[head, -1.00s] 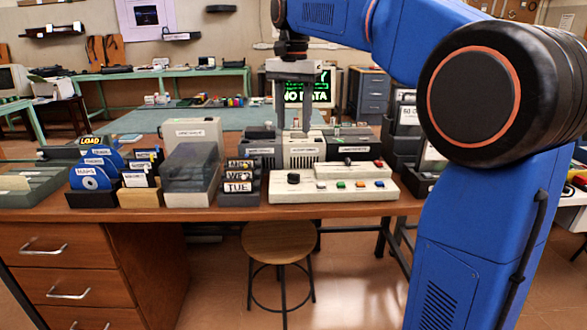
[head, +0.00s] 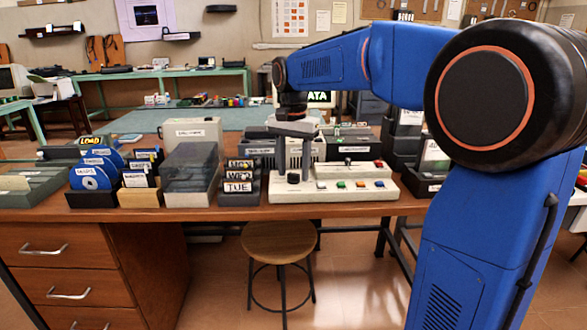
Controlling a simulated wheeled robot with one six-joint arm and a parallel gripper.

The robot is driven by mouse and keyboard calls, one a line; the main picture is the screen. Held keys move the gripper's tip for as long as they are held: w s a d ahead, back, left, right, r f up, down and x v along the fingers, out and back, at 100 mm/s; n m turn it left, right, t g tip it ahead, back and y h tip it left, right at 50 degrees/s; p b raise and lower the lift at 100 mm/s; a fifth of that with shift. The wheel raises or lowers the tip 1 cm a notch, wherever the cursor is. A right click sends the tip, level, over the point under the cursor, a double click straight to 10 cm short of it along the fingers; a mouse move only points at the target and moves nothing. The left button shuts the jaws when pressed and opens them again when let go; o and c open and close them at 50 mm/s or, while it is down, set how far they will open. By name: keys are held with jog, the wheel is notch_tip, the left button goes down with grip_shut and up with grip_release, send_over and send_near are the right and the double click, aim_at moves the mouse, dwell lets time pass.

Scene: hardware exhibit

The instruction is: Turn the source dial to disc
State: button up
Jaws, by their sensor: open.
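The white control panel (head: 335,195) lies on the wooden desk, with a row of small coloured buttons along its front. A black dial (head: 293,178) sits on its left part; its pointer and markings are too small to read. My gripper (head: 294,169) points down over the left of the panel, its grey fingers open and spread left and right around the dial's place. Nothing is held. I cannot tell whether the fingers touch the dial.
Grey drive units (head: 305,149) stand close behind the panel. A day-labelled tray (head: 238,187) and a clear-lidded disk box (head: 190,180) are to its left, with blue discs (head: 90,175) farther left. A stool (head: 277,240) stands in front.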

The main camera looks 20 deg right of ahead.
jog(key=c, duration=1)
jog(key=shift+c, duration=0.2)
jog(key=shift+n, duration=0.4)
jog(key=n, duration=0.3)
jog(key=shift+n, duration=2)
jog(key=o, duration=1)
